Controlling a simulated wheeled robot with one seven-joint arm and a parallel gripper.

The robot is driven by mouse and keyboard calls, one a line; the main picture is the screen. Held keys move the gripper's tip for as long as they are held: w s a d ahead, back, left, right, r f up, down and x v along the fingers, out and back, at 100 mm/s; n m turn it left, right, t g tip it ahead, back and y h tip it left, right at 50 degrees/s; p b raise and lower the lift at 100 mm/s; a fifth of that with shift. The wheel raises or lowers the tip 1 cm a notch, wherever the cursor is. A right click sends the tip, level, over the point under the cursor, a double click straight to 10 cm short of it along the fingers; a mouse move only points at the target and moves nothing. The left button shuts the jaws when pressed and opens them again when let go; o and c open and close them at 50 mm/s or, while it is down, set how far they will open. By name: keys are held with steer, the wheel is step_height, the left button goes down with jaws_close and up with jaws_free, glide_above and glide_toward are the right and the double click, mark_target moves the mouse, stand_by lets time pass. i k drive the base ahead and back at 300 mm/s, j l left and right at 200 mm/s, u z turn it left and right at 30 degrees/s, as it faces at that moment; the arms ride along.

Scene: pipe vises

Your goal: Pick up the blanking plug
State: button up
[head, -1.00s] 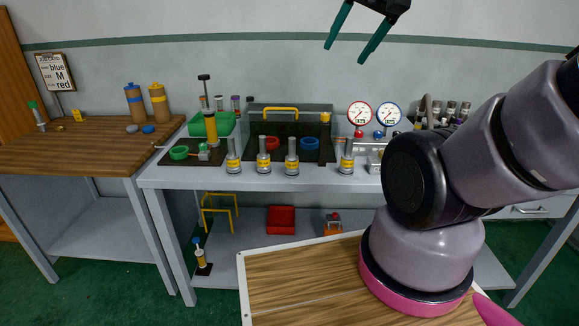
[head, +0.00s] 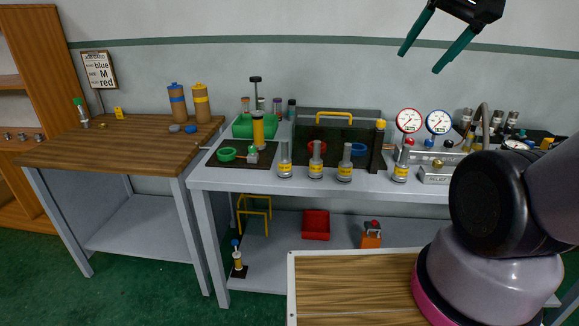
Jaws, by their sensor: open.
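I cannot tell for sure which thing is the blanking plug; nothing is clearly marked as one. Small candidates lie on the wooden bench at left: a blue disc (head: 191,128), a grey-blue disc (head: 175,128) and a small brass piece (head: 103,125). Several small metallic pieces (head: 22,136) sit on the wooden shelf at far left. My gripper (head: 419,63) hangs at the top right in the head view, teal fingers apart and nothing between them. It appears high in front of the wall, apart from everything on the benches.
The grey workbench (head: 215,180) holds a green bin (head: 243,129), several yellow-labelled cylinders, a black case (head: 340,125) and two gauges (head: 408,121). A red bin (head: 316,224) sits on the lower shelf.

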mark_target(399, 176)
steer(key=j+z, duration=0.2)
steer(key=j, duration=0.2)
steer(key=l+u, duration=0.15)
steer(key=l, duration=0.55)
steer(key=l+u, duration=0.15)
steer(key=l, duration=0.5)
steer(key=k+l+u, duration=0.2)
steer(key=l, duration=0.5)
steer(key=i, duration=0.05)
